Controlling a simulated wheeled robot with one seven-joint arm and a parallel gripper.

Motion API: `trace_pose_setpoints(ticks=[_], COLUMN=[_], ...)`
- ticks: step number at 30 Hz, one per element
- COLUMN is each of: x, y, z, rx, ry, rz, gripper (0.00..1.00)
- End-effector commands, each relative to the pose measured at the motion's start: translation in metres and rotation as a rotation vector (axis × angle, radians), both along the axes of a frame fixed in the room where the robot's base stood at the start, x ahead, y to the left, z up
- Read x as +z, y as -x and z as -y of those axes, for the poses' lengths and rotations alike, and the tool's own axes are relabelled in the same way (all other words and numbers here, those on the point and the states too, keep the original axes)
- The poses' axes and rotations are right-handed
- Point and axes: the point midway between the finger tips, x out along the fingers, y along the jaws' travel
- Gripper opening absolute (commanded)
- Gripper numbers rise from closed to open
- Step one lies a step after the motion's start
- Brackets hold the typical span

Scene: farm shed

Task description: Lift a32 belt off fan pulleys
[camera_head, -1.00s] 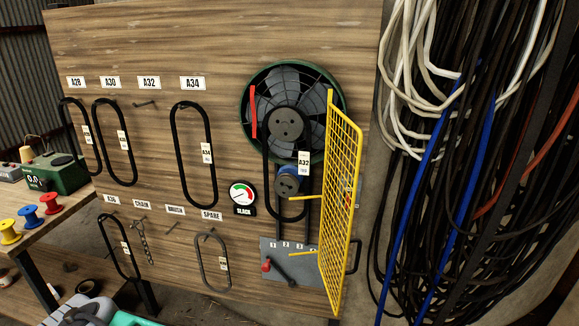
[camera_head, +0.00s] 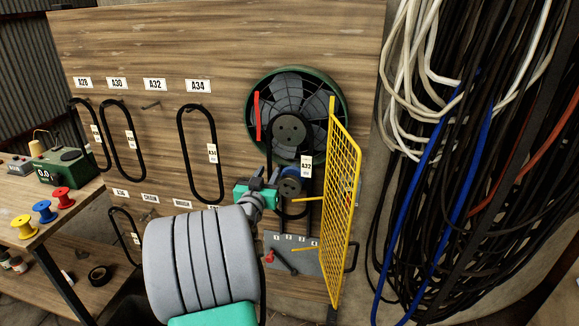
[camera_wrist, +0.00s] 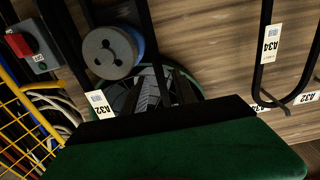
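The black belt with a white A32 tag (camera_head: 306,166) hangs around the fan pulley (camera_head: 289,129) and a lower pulley, which my gripper partly hides. In the wrist view the lower pulley (camera_wrist: 113,52) is grey with holes, and the A32 tag (camera_wrist: 98,103) is beside it. My gripper (camera_head: 264,173) is at the left strand of the belt, just left of the lower pulley. Its two fingertips look apart, so it looks open. Whether it touches the strand is unclear.
A yellow mesh guard (camera_head: 341,190) stands swung open to the right. A red bar (camera_head: 257,116) is left of the fan pulley. An A34 belt (camera_head: 197,155) hangs on the board to the left. A grey lever panel (camera_head: 290,255) is below. Cables hang at the far right.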

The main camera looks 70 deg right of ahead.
Motion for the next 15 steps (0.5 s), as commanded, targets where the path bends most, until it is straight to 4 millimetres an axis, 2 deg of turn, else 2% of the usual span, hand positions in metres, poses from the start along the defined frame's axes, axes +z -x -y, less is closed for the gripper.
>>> trace_pose_setpoints(ticks=[4, 11, 15], x=[0.002, 0.0, 0.0], y=[-0.003, -0.004, -0.004], z=[0.019, 0.021, 0.02], rx=[0.0, 0.002, 0.002], ry=[-0.001, 0.0, -0.001], rz=[-0.001, 0.0, 0.0], gripper=[0.34, 0.34, 0.22])
